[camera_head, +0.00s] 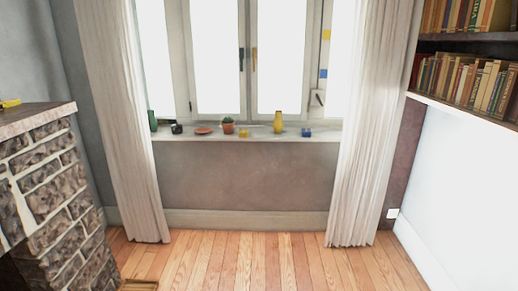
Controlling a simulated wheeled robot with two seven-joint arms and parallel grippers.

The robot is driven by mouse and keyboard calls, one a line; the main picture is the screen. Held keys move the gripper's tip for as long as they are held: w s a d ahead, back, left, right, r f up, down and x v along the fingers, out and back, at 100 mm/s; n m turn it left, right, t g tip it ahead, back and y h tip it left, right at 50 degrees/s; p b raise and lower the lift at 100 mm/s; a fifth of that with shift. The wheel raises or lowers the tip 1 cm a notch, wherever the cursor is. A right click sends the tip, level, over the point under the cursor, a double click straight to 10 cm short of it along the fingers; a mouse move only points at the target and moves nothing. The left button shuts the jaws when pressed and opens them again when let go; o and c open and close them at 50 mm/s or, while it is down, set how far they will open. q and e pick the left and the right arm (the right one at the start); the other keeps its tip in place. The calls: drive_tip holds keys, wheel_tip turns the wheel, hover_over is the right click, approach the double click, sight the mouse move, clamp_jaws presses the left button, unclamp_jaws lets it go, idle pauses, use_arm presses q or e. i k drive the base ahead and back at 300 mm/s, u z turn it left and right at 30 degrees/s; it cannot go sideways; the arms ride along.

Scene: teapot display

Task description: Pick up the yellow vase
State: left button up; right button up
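The yellow vase (278,122) stands upright on the window sill (180,137), right of the sill's middle, in front of the bright window. It is slim with a narrower neck. A small yellow object (243,132) sits to its left and a small blue object (306,132) to its right, both apart from it. Neither of my grippers shows in the head view.
A potted cactus (228,126), a reddish dish (203,131), a dark small object (176,128) and a green vase (153,121) share the sill. Curtains (365,130) hang at both sides. A stone structure (45,180) stands left, bookshelves right. The wooden floor (250,260) is clear.

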sight(277, 125)
drive_tip(key=i, duration=4.05)
drive_tip(key=z, duration=0.15)
